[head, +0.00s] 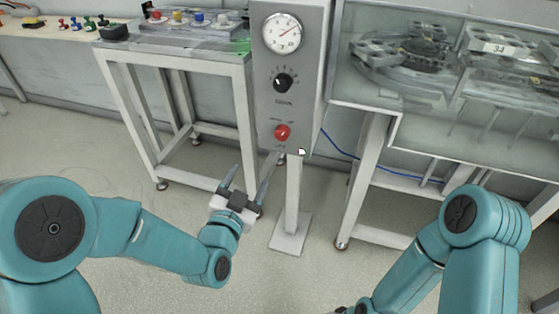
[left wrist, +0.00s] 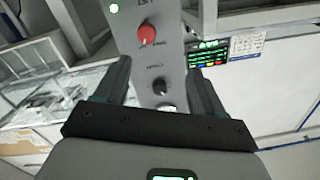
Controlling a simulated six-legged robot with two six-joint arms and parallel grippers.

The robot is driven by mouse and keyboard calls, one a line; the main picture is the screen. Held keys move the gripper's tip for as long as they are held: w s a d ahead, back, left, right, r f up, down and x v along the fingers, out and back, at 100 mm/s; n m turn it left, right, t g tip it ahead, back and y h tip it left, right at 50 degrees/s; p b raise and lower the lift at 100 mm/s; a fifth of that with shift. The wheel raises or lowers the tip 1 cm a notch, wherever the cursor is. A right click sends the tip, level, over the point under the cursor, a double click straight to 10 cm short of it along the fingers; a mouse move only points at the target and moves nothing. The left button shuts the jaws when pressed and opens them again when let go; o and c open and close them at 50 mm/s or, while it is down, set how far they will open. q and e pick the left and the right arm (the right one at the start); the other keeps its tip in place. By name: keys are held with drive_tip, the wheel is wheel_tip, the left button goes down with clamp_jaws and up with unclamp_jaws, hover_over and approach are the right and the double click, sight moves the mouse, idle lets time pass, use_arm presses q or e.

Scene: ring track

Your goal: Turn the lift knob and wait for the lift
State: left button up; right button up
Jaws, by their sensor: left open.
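The grey control post (head: 264,105) carries a round dial (head: 281,33) at the top, a black knob (head: 283,82) below it and a red knob (head: 282,132) at the bottom. The small label under the red knob seems to read "LIFT". My left gripper (head: 250,178) is open and empty, below and in front of the panel, apart from both knobs. In the left wrist view the panel shows upside down, with the red knob (left wrist: 147,34) beyond the open fingers and the black knob (left wrist: 161,88) between them in the picture. My right gripper is out of view.
A metal-framed bench (head: 241,75) stands left of the post, with a tray of coloured parts on top. A glass-sided machine (head: 375,75) stands close on the right. A blue cable (head: 345,154) runs behind the post. The floor in front is clear.

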use_arm(q)
drive_tip(key=h+b, duration=0.1)
drive_tip(key=b, duration=0.1)
approach(280, 138)
drive_tip(key=x, duration=0.9)
drive_tip(key=shift+r, duration=0.1)
drive_tip(key=c, duration=1.1)
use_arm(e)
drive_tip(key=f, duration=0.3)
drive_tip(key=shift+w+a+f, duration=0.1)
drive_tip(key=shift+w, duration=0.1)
